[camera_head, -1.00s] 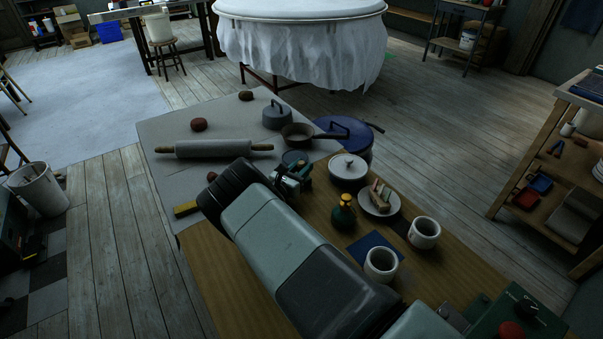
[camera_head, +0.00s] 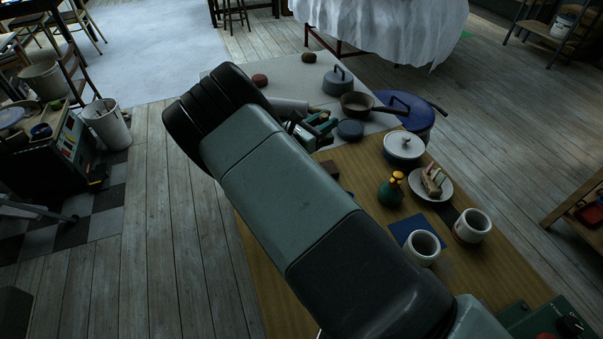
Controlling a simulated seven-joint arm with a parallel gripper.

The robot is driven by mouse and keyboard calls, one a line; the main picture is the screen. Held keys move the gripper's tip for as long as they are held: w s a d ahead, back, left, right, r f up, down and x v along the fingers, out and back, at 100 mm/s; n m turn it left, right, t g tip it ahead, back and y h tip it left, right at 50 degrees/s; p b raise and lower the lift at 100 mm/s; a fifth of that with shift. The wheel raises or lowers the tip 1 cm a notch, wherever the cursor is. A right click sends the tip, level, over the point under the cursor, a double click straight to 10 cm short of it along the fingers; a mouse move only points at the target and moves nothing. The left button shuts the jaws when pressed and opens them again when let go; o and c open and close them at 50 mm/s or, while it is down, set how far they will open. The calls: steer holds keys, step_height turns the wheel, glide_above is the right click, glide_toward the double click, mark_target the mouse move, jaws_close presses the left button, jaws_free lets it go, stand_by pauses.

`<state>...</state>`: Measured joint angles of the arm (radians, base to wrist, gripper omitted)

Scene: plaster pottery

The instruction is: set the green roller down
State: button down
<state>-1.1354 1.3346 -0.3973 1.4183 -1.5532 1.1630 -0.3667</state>
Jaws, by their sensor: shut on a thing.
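My gripper (camera_head: 308,131) is at the far end of my arm, over the near part of the grey board. It is shut on a small dark green thing, the green roller (camera_head: 323,121), of which only a part shows. My arm hides much of the gripper and the area to its left. I cannot tell whether the roller touches the board.
A grey rolling pin (camera_head: 288,105) lies just beyond the gripper, partly hidden. A dark round disc (camera_head: 350,129) is close on the right. Beyond are a pan (camera_head: 358,103), a lidded grey pot (camera_head: 338,82) and a blue pot (camera_head: 412,119). The board (camera_head: 290,75) has bare room at the back.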

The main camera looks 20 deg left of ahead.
steer(key=a+v, duration=0.1)
steer(key=v, duration=0.9)
steer(key=shift+s+f, duration=0.1)
steer(key=shift+f, duration=4.85)
steer(key=shift+f, duration=0.1)
